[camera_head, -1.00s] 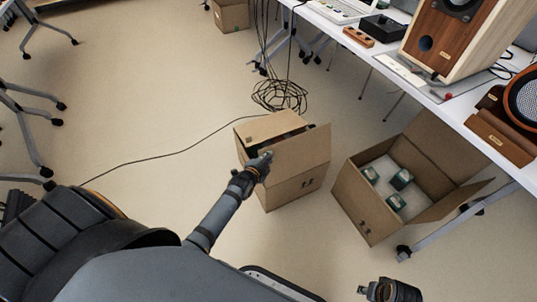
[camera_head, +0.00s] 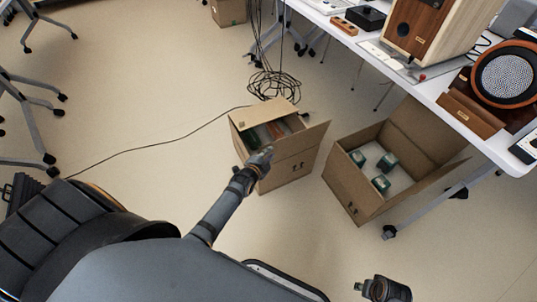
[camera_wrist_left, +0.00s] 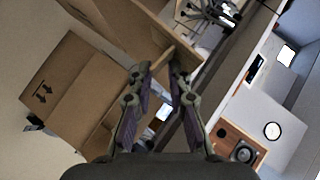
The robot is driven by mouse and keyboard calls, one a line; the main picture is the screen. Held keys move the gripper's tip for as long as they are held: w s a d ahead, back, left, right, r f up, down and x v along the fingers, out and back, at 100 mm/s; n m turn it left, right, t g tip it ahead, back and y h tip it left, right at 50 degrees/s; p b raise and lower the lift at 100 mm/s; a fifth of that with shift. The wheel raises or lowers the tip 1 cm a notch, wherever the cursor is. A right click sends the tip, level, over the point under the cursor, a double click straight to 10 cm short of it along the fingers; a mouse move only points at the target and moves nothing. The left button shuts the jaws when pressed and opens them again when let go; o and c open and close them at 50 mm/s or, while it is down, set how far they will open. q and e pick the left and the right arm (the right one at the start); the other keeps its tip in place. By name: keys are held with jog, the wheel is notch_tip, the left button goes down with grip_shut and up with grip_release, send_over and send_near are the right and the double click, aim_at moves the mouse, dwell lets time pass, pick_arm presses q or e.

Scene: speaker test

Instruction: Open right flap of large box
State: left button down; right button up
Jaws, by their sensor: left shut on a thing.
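A brown cardboard box (camera_head: 290,171) stands on the floor in the middle of the head view. Its far flap (camera_head: 263,114) lies partly over the opening, and dark and coloured contents show inside. The near flap (camera_head: 302,141) is raised and tilts outward. My left gripper (camera_head: 267,153) is at the left end of this near flap. In the left wrist view my left gripper (camera_wrist_left: 160,70) is shut on a thin cardboard edge, the flap (camera_wrist_left: 157,60). My right gripper (camera_head: 360,287) is low at the right, apart from the boxes; its fingers are hardly visible.
A second open box (camera_head: 349,192) with several green-and-white items stands close on the right, beside the table (camera_head: 455,110) carrying speakers. A cable coil (camera_head: 275,86) lies behind the first box.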

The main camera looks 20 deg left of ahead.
pick_arm(q)
jog(key=shift+s+d+f, duration=0.1)
jog(key=shift+s+f, duration=0.35)
jog(key=shift+f, duration=0.4)
jog(key=c, duration=1.8)
grip_release()
jog(key=shift+c, duration=0.2)
jog(key=shift+w, duration=0.1)
jog(key=r+v, duration=0.1)
jog(key=v, duration=1.1)
jog(key=shift+w, duration=0.35)
jog(key=shift+r, duration=0.1)
